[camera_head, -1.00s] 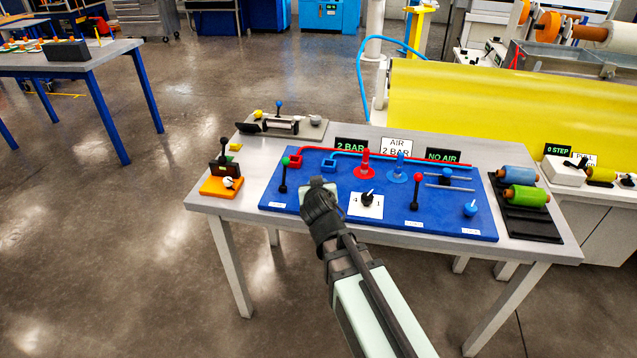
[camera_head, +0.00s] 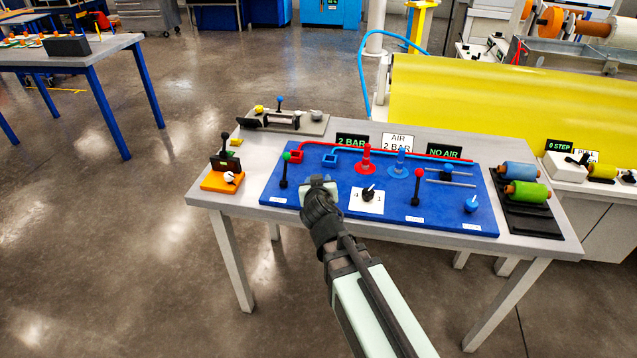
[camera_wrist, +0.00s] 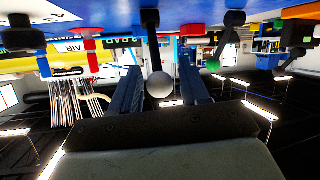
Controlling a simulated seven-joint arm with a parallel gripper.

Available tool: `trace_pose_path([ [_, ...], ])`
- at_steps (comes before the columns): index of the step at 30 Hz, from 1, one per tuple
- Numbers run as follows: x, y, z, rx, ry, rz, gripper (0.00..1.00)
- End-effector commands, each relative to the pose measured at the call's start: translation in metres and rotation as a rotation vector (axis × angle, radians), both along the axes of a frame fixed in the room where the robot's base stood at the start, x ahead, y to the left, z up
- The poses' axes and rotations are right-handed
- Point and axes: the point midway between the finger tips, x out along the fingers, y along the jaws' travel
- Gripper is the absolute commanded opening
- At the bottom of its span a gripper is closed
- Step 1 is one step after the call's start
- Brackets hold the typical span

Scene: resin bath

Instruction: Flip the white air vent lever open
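The white ball knob (camera_wrist: 159,85) of a lever with a dark stem shows in the wrist view, which is upside down. My gripper (camera_wrist: 160,88) is open, with one finger on each side of the knob and narrow gaps beside it. In the head view my gripper (camera_head: 317,183) is low over the front left-middle of the blue panel (camera_head: 270,190). There the white lever is hidden behind my gripper, so its tilt is hard to tell.
A green-knobbed lever (camera_head: 284,170) stands left of my gripper. A black rotary switch (camera_head: 369,193) and a red-knobbed lever (camera_head: 416,186) stand to its right. Red and blue pipes run behind. A sign reads NO AIR (camera_head: 444,153), another 2 BAR (camera_head: 352,140).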

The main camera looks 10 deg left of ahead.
Motion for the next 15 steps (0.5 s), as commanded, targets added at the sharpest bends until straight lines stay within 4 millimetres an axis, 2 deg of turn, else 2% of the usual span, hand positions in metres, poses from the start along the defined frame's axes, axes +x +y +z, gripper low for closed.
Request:
trace_pose_path([
  [10, 0.000, 0.000, 0.001, 0.000, 0.000, 0.000, 0.52],
  [15, 0.000, 0.000, 0.011, 0.002, -0.001, -0.002, 0.52],
])
